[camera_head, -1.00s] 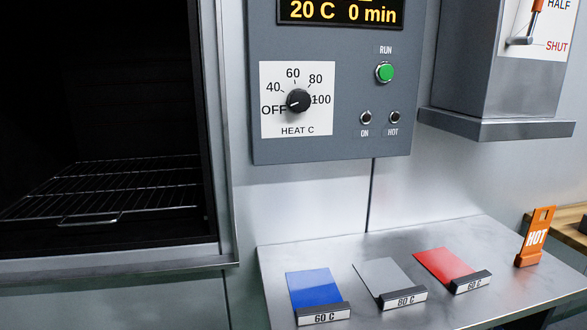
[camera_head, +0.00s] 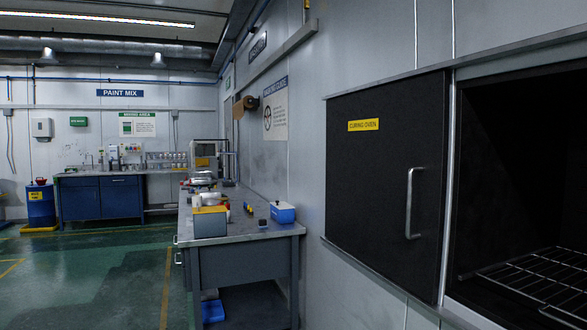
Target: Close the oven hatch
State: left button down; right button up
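The oven hatch (camera_head: 372,185) is a dark flat panel with a yellow "CURING OVEN" label (camera_head: 363,125) and an upright metal bar handle (camera_head: 411,203) near its right edge. It sits on rails to the left of the oven opening (camera_head: 530,170), which is uncovered and dark inside. A wire rack (camera_head: 540,285) shows low in the opening. The right part of the opening is cut off by the picture edge. Neither of my grippers shows in this view.
A workbench (camera_head: 245,230) with a blue box (camera_head: 282,212) and other items stands along the wall left of the hatch. Blue cabinets (camera_head: 100,198) and a blue drum (camera_head: 41,206) are at the far back. The green floor (camera_head: 110,280) at left is clear.

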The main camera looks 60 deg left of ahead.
aim_at(387, 146)
jog(key=u, duration=2.1)
jog(key=i, duration=1.1)
jog(key=z, duration=0.35)
jog(key=i, duration=0.9)
jog(key=z, duration=0.65)
